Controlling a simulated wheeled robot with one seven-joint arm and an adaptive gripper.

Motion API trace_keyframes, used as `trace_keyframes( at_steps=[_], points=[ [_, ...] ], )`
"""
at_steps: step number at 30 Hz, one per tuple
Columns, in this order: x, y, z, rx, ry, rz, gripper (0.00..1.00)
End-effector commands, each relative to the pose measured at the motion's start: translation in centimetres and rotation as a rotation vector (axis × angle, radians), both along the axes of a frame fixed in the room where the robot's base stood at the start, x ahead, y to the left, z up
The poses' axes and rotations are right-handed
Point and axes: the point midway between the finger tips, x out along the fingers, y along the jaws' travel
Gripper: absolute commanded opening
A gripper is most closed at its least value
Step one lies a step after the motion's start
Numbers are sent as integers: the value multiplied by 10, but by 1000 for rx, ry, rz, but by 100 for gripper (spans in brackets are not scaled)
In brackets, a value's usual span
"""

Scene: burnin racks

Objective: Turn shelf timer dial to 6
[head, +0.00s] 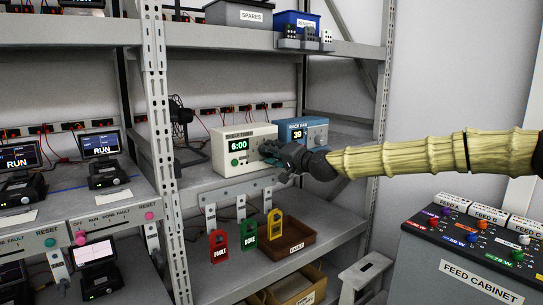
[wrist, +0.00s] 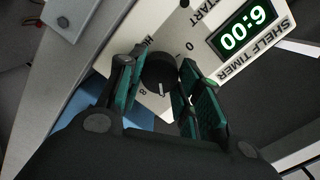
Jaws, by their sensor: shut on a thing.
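The shelf timer (head: 244,151) is a cream box on the middle shelf in the head view. Its green display reads 6:00, and a green button is below it. In the wrist view the timer's face (wrist: 208,72) appears rotated, with the display also reading 6:00. My gripper (head: 272,152) is at the right side of the timer's front. In the wrist view my gripper (wrist: 160,90) has its green-padded fingers on either side of the black dial (wrist: 160,72), shut on it. A white pointer mark shows on the dial. The fingers hide part of the scale.
A blue rack fan box (head: 303,131) reading 39 stands just right of the timer. A black fan (head: 183,125) is to its left. Red, green and yellow tags (head: 219,249) hang below the shelf edge. A feed cabinet (head: 470,262) stands at lower right.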

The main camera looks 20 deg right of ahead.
Motion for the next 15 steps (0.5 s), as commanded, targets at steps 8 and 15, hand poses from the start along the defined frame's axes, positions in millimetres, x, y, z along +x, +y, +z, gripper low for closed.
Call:
trace_keyframes(
  at_steps=[8,15],
  points=[
    [1,-4,4,7,-4,-7,11],
    [1,-3,4,5,-5,-6,57]
  ],
)
